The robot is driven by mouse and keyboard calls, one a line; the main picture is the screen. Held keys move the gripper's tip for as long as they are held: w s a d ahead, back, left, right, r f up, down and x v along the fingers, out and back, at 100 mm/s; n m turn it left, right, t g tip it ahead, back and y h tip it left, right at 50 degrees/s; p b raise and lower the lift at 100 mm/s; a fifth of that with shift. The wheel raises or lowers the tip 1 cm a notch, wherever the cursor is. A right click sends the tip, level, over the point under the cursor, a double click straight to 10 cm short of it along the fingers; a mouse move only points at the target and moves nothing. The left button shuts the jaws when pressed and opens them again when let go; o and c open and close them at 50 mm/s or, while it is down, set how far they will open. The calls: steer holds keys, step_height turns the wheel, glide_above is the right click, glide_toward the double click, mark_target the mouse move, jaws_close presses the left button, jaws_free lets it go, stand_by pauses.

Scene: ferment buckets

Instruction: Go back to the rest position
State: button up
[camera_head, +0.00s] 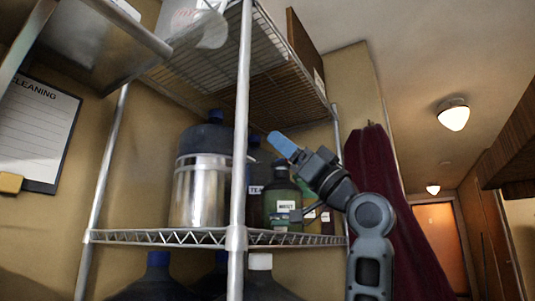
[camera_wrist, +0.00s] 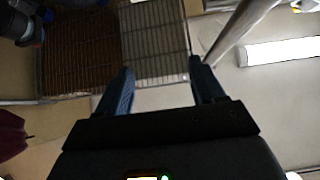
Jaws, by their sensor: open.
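My gripper (camera_head: 285,147) is raised in front of the shelf rack in the head view, its blue fingers pointing up and to the left. In the wrist view my gripper (camera_wrist: 160,82) shows two blue fingers spread apart with nothing between them. It is open and empty. My grey arm rises from the lower right of the head view.
A wire shelf rack (camera_head: 160,237) holds a steel pot (camera_head: 197,192), a dark green bottle (camera_head: 283,205) and large jugs. Its front post (camera_head: 240,150) stands close to my gripper. A dark red cloth (camera_head: 385,200) hangs right behind my arm. A hallway opens at right.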

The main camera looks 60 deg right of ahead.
steer(key=shift+s, duration=0.9)
